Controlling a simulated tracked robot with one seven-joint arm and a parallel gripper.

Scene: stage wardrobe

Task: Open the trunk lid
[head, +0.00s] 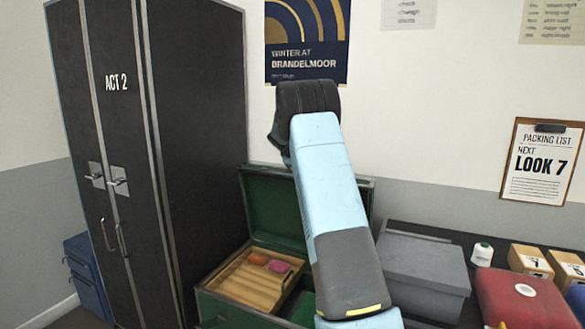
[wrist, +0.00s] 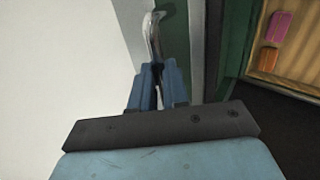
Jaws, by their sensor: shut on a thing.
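The green trunk (head: 228,307) stands below my arm in the head view, its inside exposed. Its lid (head: 270,205) is raised about upright at the back, with the green inner face toward me. My arm covers the right part of the lid and trunk. In the wrist view my gripper (wrist: 157,78) is shut on a curved metal handle (wrist: 152,32) beside the green lid edge (wrist: 196,50). My fingertips are hidden in the head view.
A wooden tray (head: 243,285) with orange and pink items sits in the trunk. A tall black wardrobe (head: 195,130) is close on the left. A grey box (head: 425,265), white spool (head: 482,254) and red case (head: 525,300) stand right. The wall is behind.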

